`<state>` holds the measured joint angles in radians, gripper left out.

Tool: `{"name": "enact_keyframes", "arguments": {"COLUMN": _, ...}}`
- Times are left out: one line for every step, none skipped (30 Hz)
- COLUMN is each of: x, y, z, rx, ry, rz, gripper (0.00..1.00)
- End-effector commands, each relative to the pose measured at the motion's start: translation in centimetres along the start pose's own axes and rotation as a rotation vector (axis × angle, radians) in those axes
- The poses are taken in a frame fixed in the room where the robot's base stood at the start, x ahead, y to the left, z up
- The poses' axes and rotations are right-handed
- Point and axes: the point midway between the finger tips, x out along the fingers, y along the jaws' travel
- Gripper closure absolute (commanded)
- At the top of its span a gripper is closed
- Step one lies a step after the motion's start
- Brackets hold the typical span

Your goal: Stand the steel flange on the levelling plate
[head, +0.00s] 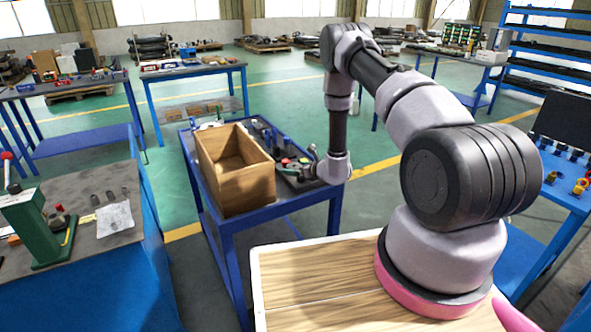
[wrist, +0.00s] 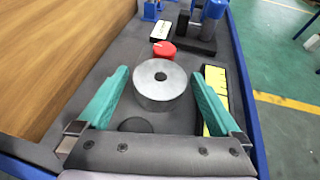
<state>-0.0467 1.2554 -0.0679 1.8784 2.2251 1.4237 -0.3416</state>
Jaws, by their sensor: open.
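The steel flange (wrist: 160,85), a round grey metal piece with a small centre hole, sits on the dark top of the blue worktable in the wrist view. My gripper (wrist: 161,76) is open, its two teal fingers on either side of the flange, with visible gaps. In the head view my gripper (head: 306,172) is low over the table's right side, and I cannot make out the flange there. I cannot tell for sure which thing is the levelling plate. A dark round patch (wrist: 135,125) lies in front of the flange, partly hidden by my gripper.
A wooden box (head: 235,188) stands left of my gripper on the blue table (head: 255,212); its wall (wrist: 65,45) is close in the wrist view. A red round piece (wrist: 164,50) and a blue-and-black device (wrist: 208,18) lie beyond the flange. A yellow item (wrist: 216,92) is under the right finger.

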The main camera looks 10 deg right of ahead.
Motion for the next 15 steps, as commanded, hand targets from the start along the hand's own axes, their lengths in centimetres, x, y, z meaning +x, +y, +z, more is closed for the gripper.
{"name": "enact_keyframes", "arguments": {"x": -0.4, "y": -0.1, "z": 0.1, "rx": 0.000, "ry": 0.000, "rz": -0.001, "gripper": 0.00}}
{"name": "enact_keyframes", "arguments": {"x": -0.7, "y": -0.1, "z": 0.1, "rx": 0.000, "ry": 0.000, "rz": -0.001, "gripper": 0.00}}
{"name": "enact_keyframes", "arguments": {"x": -1.2, "y": -0.1, "z": 0.0, "rx": 0.000, "ry": 0.001, "rz": -0.002, "gripper": 0.00}}
{"name": "enact_keyframes", "arguments": {"x": -1.7, "y": -0.1, "z": 0.1, "rx": 0.000, "ry": 0.001, "rz": -0.002, "gripper": 0.00}}
{"name": "enact_keyframes", "arguments": {"x": -2.3, "y": -0.1, "z": 0.1, "rx": 0.001, "ry": 0.001, "rz": -0.002, "gripper": 0.00}}
{"name": "enact_keyframes", "arguments": {"x": -3.1, "y": -0.1, "z": 0.0, "rx": 0.001, "ry": 0.002, "rz": -0.003, "gripper": 0.00}}
{"name": "enact_keyframes", "arguments": {"x": -3.8, "y": -0.1, "z": 0.0, "rx": 0.002, "ry": 0.002, "rz": -0.003, "gripper": 0.00}}
{"name": "enact_keyframes", "arguments": {"x": -4.5, "y": -0.1, "z": 0.0, "rx": 0.001, "ry": 0.002, "rz": -0.002, "gripper": 0.00}}
{"name": "enact_keyframes", "arguments": {"x": -5.4, "y": -0.1, "z": 0.1, "rx": 0.001, "ry": 0.001, "rz": -0.003, "gripper": 0.00}}
{"name": "enact_keyframes", "arguments": {"x": -6.1, "y": -0.1, "z": 0.0, "rx": 0.002, "ry": 0.003, "rz": -0.003, "gripper": 0.00}}
{"name": "enact_keyframes", "arguments": {"x": -6.7, "y": -0.1, "z": 0.0, "rx": 0.002, "ry": 0.002, "rz": -0.003, "gripper": 0.00}}
{"name": "enact_keyframes", "arguments": {"x": -7.6, "y": -0.1, "z": 0.0, "rx": 0.002, "ry": 0.002, "rz": -0.003, "gripper": 0.00}}
{"name": "enact_keyframes", "arguments": {"x": -8.2, "y": -0.1, "z": 0.1, "rx": 0.002, "ry": 0.001, "rz": -0.002, "gripper": 0.00}}
{"name": "enact_keyframes", "arguments": {"x": -8.7, "y": -0.1, "z": 0.0, "rx": 0.001, "ry": 0.002, "rz": -0.002, "gripper": 0.00}}
{"name": "enact_keyframes", "arguments": {"x": -9.4, "y": -0.1, "z": 0.0, "rx": 0.002, "ry": 0.001, "rz": -0.003, "gripper": 0.00}}
